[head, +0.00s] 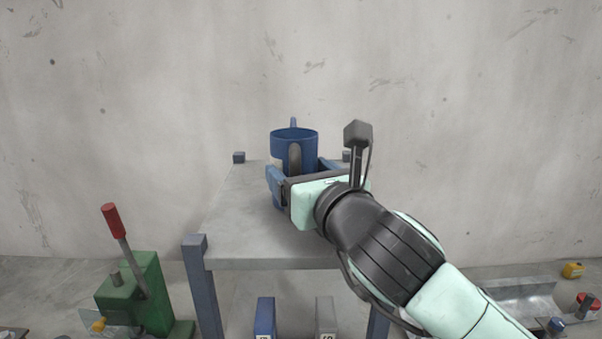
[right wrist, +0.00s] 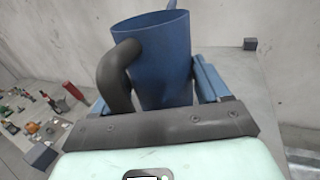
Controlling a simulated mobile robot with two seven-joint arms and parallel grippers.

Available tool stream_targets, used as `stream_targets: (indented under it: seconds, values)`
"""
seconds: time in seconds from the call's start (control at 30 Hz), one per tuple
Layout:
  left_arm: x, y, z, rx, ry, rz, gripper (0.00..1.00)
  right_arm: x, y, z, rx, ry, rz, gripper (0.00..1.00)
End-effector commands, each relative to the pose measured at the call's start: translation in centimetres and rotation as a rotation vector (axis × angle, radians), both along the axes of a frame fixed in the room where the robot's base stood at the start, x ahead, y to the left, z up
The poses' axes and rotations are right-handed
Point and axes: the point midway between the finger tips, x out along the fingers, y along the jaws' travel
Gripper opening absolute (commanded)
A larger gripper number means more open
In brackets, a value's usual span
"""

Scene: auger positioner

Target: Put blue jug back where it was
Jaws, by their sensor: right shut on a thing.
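The blue jug (head: 308,145) is upright over the grey-topped table, with its open rim up. Its dark grey handle faces my right gripper, and a small blue spout sticks up at the far side of the rim. My right gripper (head: 298,174) is shut on the jug, one blue finger on each side of its body. In the right wrist view the jug (right wrist: 165,60) sits between the fingers, its handle (right wrist: 117,75) close to the palm. The gripper hides the jug's base, so I cannot tell whether it touches the tabletop. My left gripper is not in view.
The table (head: 225,220) has blue-grey corner posts that rise above its top; its visible left part is bare. A green machine with a red-handled lever (head: 130,270) stands at lower left. Blue and grey binders (head: 265,318) are below the table. A concrete wall is behind.

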Motion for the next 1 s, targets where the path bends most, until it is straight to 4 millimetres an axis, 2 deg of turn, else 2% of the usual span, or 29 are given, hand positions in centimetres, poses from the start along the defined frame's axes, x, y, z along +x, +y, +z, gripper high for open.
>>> stream_targets:
  seconds: [0.07,0.1,0.17,0.43,0.57,0.77,1.0]
  values:
    - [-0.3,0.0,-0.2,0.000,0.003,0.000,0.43,-0.1,0.0,-0.1,0.002,-0.001,0.001,0.28]
    - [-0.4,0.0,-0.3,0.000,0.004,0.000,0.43,0.0,0.0,-0.3,0.000,0.001,0.000,0.78]
    - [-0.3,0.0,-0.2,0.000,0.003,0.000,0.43,0.0,0.0,-0.3,0.000,0.001,0.000,0.98]
    - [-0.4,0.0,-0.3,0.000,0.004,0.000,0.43,0.0,0.0,-0.4,0.000,0.001,0.000,1.00]
    - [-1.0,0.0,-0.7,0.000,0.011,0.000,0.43,-1.2,-0.5,-0.4,0.001,-0.001,-0.001,1.00]
    - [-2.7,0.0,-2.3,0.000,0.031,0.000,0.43,-5.2,-2.1,-0.8,0.002,0.000,0.000,1.00]
    - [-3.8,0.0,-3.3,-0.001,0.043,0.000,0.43,-9.9,-4.1,-0.7,0.002,0.001,0.000,1.00]
